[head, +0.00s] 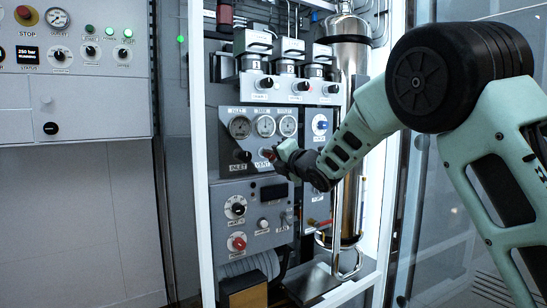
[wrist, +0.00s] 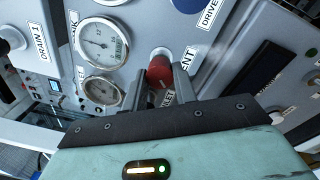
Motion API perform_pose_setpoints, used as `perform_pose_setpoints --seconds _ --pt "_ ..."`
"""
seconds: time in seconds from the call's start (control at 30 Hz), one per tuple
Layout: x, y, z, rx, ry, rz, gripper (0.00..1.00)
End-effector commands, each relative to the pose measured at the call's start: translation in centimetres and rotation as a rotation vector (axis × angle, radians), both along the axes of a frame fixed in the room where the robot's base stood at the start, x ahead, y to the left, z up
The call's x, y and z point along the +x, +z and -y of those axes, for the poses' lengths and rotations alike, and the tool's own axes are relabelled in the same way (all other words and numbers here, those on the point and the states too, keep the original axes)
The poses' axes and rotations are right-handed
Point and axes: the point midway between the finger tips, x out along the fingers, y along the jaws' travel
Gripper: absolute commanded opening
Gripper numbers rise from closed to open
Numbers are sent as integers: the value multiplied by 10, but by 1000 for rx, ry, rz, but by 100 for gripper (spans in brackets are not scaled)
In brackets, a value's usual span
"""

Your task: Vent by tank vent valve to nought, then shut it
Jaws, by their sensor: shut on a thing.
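The tank vent valve's red knob (wrist: 159,70) is between my gripper's two fingers in the wrist view. My gripper (wrist: 160,80) is shut on it, with a finger on each side. A partly hidden "VENT" label (wrist: 187,59) is to the right of the knob. In the head view my gripper (head: 274,154) reaches the panel at the vent valve, and its fingers cover most of the knob. The middle gauge (head: 264,126) is just above. A large gauge (wrist: 103,43) shows in the wrist view; its reading is too small to tell surely.
The black inlet knob (head: 242,156) is close to the left of my gripper. A blue-faced dial (head: 320,124) is to the right. A steel cylinder (head: 350,60) stands beside the panel, behind my forearm. The left control cabinet's display (head: 27,55) reads 250 bar.

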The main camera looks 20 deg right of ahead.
Motion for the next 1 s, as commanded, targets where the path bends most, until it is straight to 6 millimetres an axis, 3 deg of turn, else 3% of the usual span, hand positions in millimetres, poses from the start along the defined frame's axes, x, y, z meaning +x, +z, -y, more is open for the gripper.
perform_pose_setpoints --seconds 0.03,0.07,0.1,0.13,0.43,0.57,1.0 --pt "0 -4 0 -2 0 -7 5" --pt "0 -4 0 -2 0 -7 36" --pt "0 -3 0 -1 0 -7 47" --pt "0 -3 0 -1 0 -6 49" --pt "-1 -1 1 0 0 -2 49" --pt "-12 -1 5 1 -1 -2 49" --pt "-104 -4 38 2 -1 -3 49"
